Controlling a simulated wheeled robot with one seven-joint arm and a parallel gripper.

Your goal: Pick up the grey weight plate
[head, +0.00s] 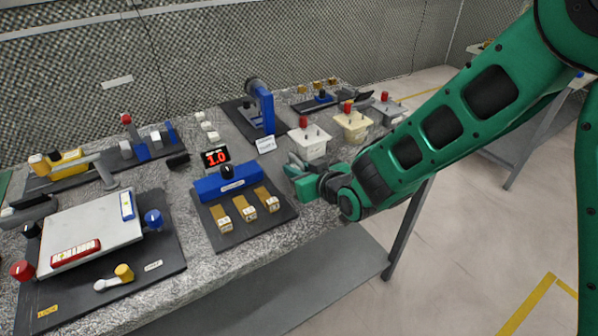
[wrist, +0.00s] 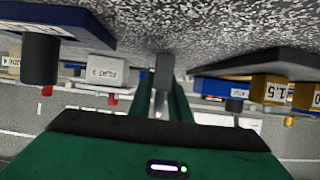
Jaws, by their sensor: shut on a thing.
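My gripper (head: 292,170) is low over the speckled grey bench top, between the dark board with tan blocks and the white box. In the wrist view its two green fingers (wrist: 162,98) are close together on a small dark grey piece, seen edge-on. This looks like the grey weight plate (wrist: 163,70). In the head view the plate is mostly hidden by my gripper, so its full shape cannot be told. Whether it still touches the bench top is unclear.
A blue block with three labelled tan blocks (head: 245,207) stands on a dark board (head: 226,240) left of my gripper. A white box with a red knob (head: 309,142) is just behind it. A blue press (head: 262,105) and a red display (head: 215,157) stand farther back.

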